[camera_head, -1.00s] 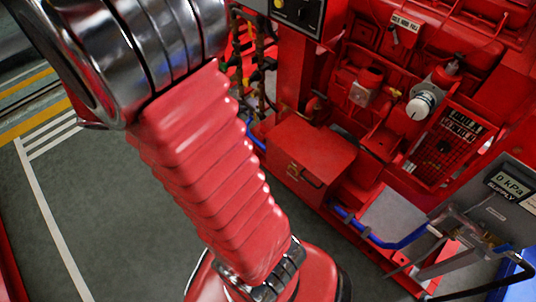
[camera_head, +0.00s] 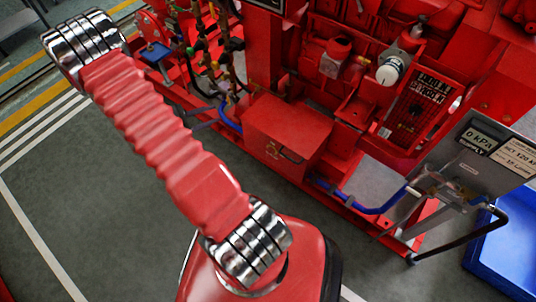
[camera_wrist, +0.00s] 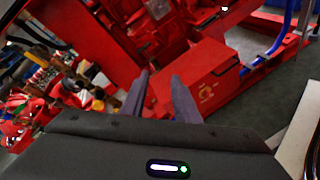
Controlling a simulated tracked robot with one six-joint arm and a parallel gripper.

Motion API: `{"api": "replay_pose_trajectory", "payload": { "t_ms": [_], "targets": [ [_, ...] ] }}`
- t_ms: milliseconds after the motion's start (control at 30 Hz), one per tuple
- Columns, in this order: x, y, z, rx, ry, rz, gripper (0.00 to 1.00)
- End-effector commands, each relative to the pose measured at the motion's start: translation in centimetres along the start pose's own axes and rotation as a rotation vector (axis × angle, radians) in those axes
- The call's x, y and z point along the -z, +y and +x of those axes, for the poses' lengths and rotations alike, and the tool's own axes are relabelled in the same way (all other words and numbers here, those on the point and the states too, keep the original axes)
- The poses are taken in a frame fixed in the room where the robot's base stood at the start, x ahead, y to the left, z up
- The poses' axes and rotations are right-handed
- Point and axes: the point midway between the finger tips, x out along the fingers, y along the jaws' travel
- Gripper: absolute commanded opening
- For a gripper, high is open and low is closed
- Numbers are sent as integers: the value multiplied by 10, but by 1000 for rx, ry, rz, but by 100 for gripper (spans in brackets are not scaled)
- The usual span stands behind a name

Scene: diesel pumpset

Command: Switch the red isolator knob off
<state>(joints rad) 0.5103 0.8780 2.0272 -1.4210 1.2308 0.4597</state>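My gripper (camera_wrist: 160,84) is in the wrist view, with two grey fingers apart and nothing between them. It is out of sight in the head view. The fingers point toward a red box (camera_wrist: 205,75) on the pumpset's base. The same red box (camera_head: 287,132) is in the head view, with a dark handle on its front. A small orange-yellow marking or fitting (camera_wrist: 206,96) shows on the box in the wrist view, too blurred to name. I cannot make out the red isolator knob for certain in either view.
Blue hose (camera_head: 362,207) runs along the red base. A grey sign board (camera_head: 480,160) stands at the right by a blue tray (camera_head: 506,252). Hoses and valves (camera_head: 208,55) crowd the area left of the box. Green floor (camera_head: 75,195) is open at the left.

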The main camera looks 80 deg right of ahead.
Motion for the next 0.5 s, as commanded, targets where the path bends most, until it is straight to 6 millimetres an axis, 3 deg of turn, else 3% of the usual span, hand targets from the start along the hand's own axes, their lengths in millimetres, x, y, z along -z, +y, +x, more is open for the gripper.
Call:
{"api": "replay_pose_trajectory", "payload": {
  "t_ms": [100,500],
  "targets": [
    [17,-17,27,-33,-17,-53,28],
    [69,-87,105,-140,-17,-214,28]
  ]
}}
